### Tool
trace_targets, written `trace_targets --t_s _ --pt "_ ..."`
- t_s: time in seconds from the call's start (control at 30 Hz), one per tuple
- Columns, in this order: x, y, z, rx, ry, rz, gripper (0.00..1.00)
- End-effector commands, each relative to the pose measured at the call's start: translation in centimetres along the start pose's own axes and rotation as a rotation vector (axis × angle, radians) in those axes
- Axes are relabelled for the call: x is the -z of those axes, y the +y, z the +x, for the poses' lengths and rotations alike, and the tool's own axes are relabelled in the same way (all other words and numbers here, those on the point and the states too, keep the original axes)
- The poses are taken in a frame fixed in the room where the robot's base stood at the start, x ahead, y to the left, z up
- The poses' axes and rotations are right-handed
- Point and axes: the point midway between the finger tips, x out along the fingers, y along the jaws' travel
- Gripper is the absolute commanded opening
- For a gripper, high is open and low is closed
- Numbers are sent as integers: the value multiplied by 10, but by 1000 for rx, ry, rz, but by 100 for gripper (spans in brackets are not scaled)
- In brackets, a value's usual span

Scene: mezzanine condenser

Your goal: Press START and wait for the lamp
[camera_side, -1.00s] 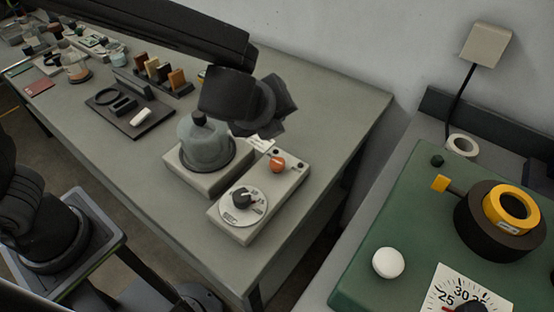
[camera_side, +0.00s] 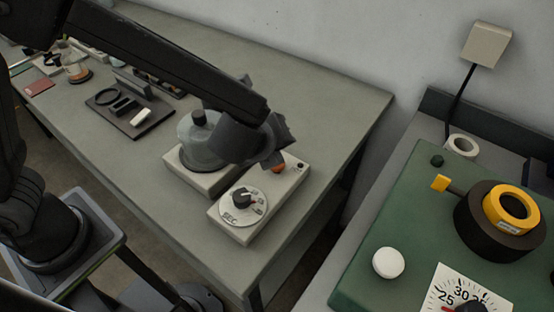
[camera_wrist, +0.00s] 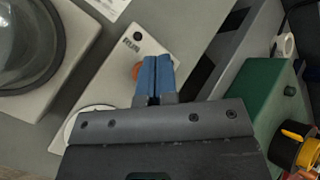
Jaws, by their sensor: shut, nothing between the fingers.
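The pale control box (camera_side: 282,194) stands at the table's front edge, with a white dial (camera_side: 236,213) and an orange knob-like button (camera_side: 279,168). My gripper (camera_wrist: 157,70) is shut and empty, its blue fingertips side by side. In the wrist view the fingertips overlap the orange button (camera_wrist: 137,71), hiding part of it; I cannot tell whether they touch it. In the side view my wrist hides the fingertips and part of the button. A small dark round spot (camera_wrist: 137,36) on the box is unlit, beside a small label; I cannot tell whether it is the lamp.
A glass dome (camera_side: 197,148) on a pale base stands just left of the box, close to my wrist. A dark tray (camera_side: 143,126) with small items lies further left. A green-topped bench (camera_side: 372,220) with a yellow ring stands right, across a gap.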

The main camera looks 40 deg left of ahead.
Motion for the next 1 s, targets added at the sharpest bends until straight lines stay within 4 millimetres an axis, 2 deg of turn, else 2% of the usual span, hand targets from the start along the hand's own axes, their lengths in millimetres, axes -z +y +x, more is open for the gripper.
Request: trace_targets --t_s 0.3,1.0 --pt "9 9 12 0 1 2 0" --pt "9 9 12 0 1 0 0"
